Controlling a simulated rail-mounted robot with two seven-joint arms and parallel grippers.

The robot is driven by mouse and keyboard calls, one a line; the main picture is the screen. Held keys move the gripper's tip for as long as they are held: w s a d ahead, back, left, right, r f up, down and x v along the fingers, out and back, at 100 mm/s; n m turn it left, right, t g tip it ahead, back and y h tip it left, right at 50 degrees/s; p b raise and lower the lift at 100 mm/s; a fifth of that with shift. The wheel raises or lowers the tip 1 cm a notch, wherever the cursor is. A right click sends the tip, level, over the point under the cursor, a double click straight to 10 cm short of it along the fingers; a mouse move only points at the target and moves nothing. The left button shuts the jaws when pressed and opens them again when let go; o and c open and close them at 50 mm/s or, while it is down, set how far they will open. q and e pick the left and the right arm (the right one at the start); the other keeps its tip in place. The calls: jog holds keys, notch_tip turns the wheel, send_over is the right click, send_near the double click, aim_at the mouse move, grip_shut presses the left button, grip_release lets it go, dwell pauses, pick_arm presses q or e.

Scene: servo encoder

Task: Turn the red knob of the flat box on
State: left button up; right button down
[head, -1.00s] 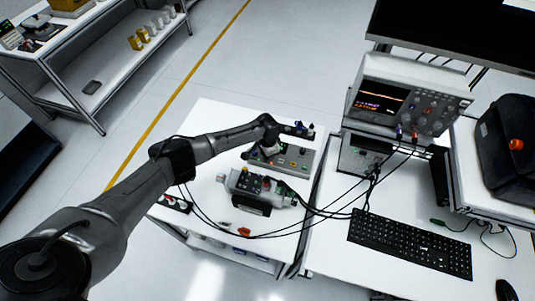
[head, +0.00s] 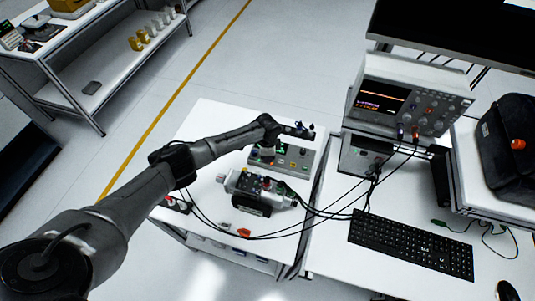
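The flat grey box (head: 297,163) lies on the white table, with small coloured buttons and lights on its top. My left arm reaches in from the left, and its gripper (head: 266,156) points down over the left end of the box. The wrist and gripper cover that end, and I cannot make out the red knob. The fingertips are too small and dark to tell whether they are open or touching anything. My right gripper is out of view.
A servo unit (head: 256,187) with cables stands just in front of the flat box. A keyboard (head: 410,243) lies on the right table. The white table (head: 215,125) is clear behind my arm.

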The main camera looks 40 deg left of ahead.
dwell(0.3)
pick_arm(q)
jog(key=o, duration=0.9)
jog(key=shift+o, duration=0.2)
notch_tip(320, 180, up, 14)
jog(key=shift+p, duration=0.4)
jog(key=shift+f, duration=0.1)
